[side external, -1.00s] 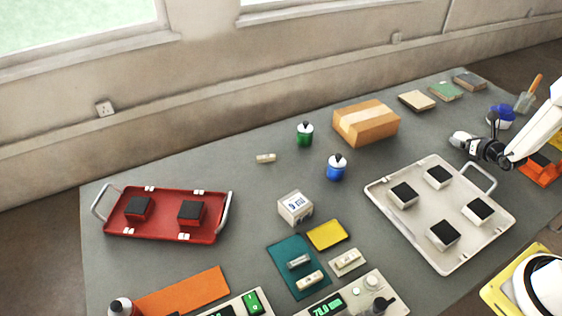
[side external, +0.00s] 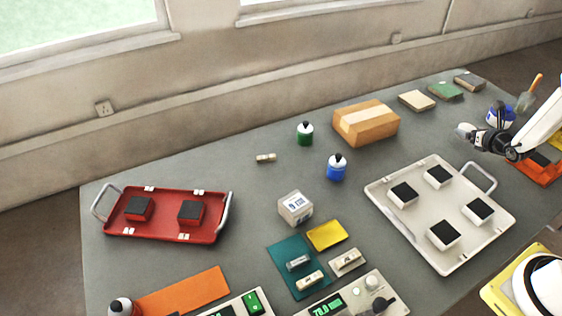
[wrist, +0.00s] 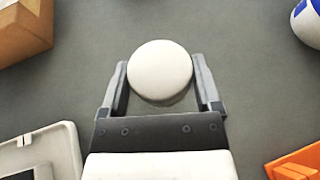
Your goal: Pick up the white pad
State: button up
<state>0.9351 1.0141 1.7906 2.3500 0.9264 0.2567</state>
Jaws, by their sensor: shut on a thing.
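The white pad (wrist: 160,70) is round and pale, and sits between my two fingers in the wrist view. My gripper (wrist: 160,88) is shut on it, with one finger against each side. In the side external view the white pad (side external: 463,131) shows at the tip of my gripper (side external: 470,135), beyond the far right corner of the white tray. It seems to be above the grey table, but the gap under it is hard to judge.
The white tray (side external: 398,222) with several black-topped blocks lies nearby. Table between box and gripper is clear.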

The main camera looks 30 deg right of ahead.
jog(key=s+a+r, duration=0.8)
jog(key=s+r, duration=0.1)
jog(key=s, duration=0.2)
jog(key=shift+r, duration=0.25)
jog(key=shift+a, duration=0.1)
dwell(1.0)
